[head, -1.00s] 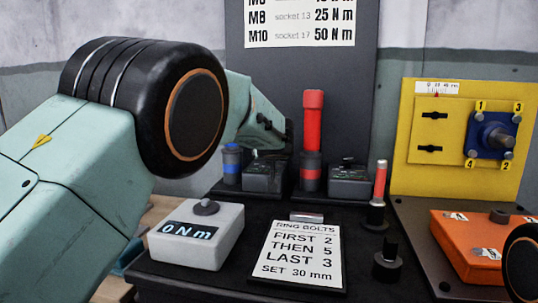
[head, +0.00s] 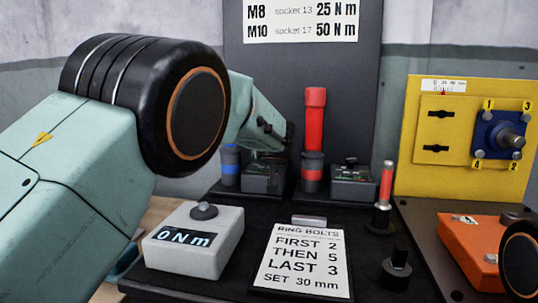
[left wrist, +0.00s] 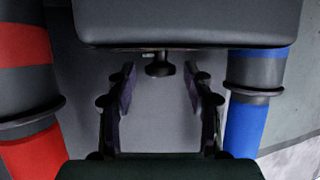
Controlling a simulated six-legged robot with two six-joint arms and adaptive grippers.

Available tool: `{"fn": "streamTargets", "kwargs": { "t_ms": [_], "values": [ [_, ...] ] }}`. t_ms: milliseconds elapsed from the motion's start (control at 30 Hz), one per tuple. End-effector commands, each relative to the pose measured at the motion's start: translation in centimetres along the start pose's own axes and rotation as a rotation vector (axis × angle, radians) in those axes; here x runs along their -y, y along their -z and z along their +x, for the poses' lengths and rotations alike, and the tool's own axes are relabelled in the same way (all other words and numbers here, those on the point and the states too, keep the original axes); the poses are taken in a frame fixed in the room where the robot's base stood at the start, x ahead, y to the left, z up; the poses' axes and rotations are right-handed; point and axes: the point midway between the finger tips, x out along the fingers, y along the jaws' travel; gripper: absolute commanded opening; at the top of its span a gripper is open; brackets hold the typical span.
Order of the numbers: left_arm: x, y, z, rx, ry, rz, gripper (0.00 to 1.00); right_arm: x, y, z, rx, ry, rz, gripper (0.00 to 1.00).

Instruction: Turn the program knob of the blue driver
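The blue driver (head: 230,168) stands upright in the dark stand at the back, left of the red driver (head: 313,130). A dark box (head: 262,178) sits beside it. In the left wrist view my left gripper (left wrist: 160,84) is open, with a small dark knob (left wrist: 158,66) between and just beyond the fingertips. I cannot see the fingers touching it. The blue driver (left wrist: 254,105) is to the right of the fingers, the red driver (left wrist: 28,95) to the left. My right gripper is not in view.
A grey box reading 0 Nm (head: 193,245) and a ring-bolts card (head: 300,262) are in front. A second dark box (head: 352,182) stands right of the red driver. A yellow panel (head: 430,165) and orange block (head: 470,235) are on the right. Both drivers closely flank my left fingers.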

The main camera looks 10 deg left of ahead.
Motion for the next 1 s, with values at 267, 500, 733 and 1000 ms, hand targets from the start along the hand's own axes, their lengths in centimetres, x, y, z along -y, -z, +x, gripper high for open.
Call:
{"fn": "streamTargets", "kwargs": {
  "t_ms": [267,500,733,1000],
  "values": [
    [0.0,0.07,0.07,-0.001,0.0,0.0,0.27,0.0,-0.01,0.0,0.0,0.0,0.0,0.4],
    [0.02,0.09,0.21,0.0,-0.001,0.001,0.06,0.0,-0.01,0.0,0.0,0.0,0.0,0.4],
    [0.04,0.08,0.26,0.0,-0.002,0.0,0.0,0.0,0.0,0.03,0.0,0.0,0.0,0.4],
    [0.06,0.07,0.27,0.001,-0.006,0.001,0.0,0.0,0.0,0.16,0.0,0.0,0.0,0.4]
  ]
}}
